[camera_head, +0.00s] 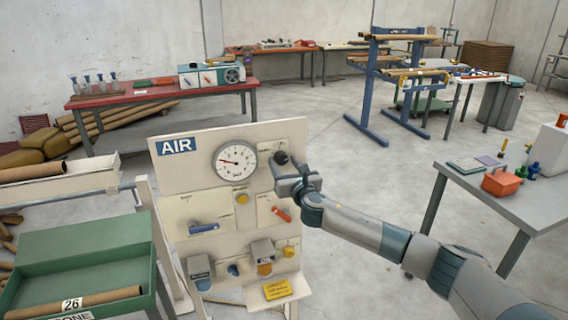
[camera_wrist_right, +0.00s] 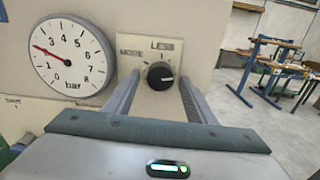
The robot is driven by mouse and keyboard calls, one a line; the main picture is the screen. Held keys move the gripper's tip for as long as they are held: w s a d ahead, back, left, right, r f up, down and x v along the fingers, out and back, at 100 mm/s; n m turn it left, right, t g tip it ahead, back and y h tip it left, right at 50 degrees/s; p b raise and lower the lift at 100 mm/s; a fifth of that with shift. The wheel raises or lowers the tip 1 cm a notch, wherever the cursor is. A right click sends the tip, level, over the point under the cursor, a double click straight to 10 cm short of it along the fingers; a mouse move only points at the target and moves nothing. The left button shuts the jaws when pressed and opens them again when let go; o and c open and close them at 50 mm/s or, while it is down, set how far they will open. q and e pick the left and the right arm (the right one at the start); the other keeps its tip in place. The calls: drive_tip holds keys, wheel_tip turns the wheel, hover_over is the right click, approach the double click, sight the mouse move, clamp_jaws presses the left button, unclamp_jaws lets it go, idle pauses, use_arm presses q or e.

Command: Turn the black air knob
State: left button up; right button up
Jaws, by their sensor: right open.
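The black air knob (camera_wrist_right: 160,76) is on a cream plate marked MORE and LESS on the air panel (camera_head: 214,137). Its white pointer mark faces right in the right wrist view. In the head view the knob (camera_head: 281,158) shows just above my right gripper (camera_head: 284,170). My right gripper (camera_wrist_right: 158,98) is open, with one finger on each side of the knob in the wrist view. I cannot tell whether the fingers touch it. The round pressure gauge (camera_head: 236,160) is left of the knob; its red needle points left, between 2 and 3, in the wrist view (camera_wrist_right: 72,61). My left gripper is not in view.
Lower on the panel are a blue lever (camera_head: 204,228), an orange lever (camera_head: 282,214) and a yellow block (camera_head: 277,290) on a small shelf. A green tray (camera_head: 85,256) stands left. A grey table (camera_head: 505,196) with a red box stands right. Open floor lies behind the panel.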

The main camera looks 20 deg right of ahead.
drive_tip(key=shift+c, duration=0.3)
drive_tip(key=c, duration=1)
drive_tip(key=shift+m, duration=0.4)
drive_tip(key=m, duration=0.2)
drive_tip(key=shift+a+m, duration=0.1)
drive_tip(key=shift+m, duration=0.2)
drive_tip(key=m, duration=1)
drive_tip(key=shift+a+r+m+b, duration=0.1)
drive_tip(key=shift+r+m+b, duration=0.15)
drive_tip(key=shift+m+b, duration=0.15)
